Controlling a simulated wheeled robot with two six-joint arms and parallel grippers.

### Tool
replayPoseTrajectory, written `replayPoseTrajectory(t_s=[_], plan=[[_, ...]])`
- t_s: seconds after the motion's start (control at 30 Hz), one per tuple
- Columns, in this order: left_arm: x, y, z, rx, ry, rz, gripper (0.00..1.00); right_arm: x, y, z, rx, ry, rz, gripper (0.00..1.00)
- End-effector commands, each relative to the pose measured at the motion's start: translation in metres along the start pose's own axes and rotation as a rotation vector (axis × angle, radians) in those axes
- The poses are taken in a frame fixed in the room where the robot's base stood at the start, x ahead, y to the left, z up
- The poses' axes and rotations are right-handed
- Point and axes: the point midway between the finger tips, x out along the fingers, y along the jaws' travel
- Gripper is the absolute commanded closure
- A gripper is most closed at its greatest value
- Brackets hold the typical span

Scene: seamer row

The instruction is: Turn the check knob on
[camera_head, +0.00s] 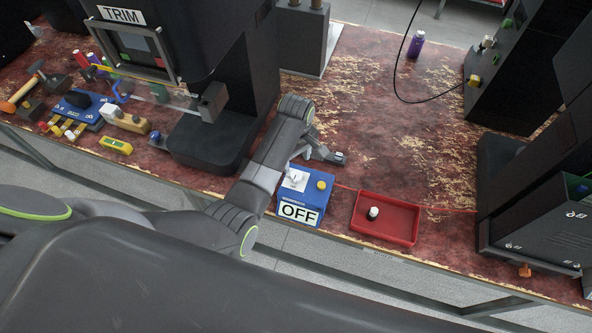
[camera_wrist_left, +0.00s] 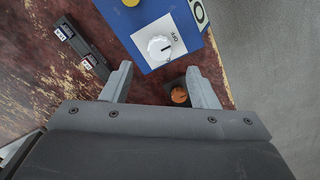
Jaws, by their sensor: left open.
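The check knob (camera_head: 294,178) is a white round dial on a white plate, on top of a blue box (camera_head: 288,201) with a large OFF label (camera_head: 300,213) on its front. In the left wrist view the knob (camera_wrist_left: 160,47) has a dark pointer mark on the side of the small printed OFF. My left gripper (camera_head: 309,155) is just behind the box in the head view. Its two fingers (camera_wrist_left: 162,84) are apart and empty in the left wrist view, with the knob ahead of the gap and not touched. My right gripper is in neither view.
A yellow button (camera_head: 321,184) is beside the knob. A red tray (camera_head: 386,232) with a small white-topped item (camera_head: 373,213) stands to the right. A dark labelled block (camera_wrist_left: 82,48) and an orange knob-like part (camera_wrist_left: 179,95) lie near my fingers. A machine marked TRIM (camera_head: 122,15) stands left.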

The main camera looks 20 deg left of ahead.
Motion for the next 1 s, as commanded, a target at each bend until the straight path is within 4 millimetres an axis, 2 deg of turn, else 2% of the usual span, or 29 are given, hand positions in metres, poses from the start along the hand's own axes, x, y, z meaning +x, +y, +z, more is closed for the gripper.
replayPoseTrajectory(t_s=[0.2, 0.4, 0.6, 0.87, 1.0], plan=[[0.039, -0.001, 0.0, 0.0, -0.001, -0.004, 0.46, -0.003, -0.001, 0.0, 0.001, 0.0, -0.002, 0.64], [0.06, -0.001, 0.0, 0.0, 0.0, -0.002, 0.46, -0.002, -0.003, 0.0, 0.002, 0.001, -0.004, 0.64], [0.069, -0.001, 0.0, -0.001, 0.0, -0.001, 0.46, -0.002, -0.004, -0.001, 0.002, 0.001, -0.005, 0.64], [0.07, -0.001, 0.0, 0.0, 0.0, 0.0, 0.46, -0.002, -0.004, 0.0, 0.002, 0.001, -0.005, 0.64], [0.07, -0.001, 0.0, 0.0, 0.0, 0.0, 0.63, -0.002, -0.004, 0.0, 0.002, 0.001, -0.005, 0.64]])
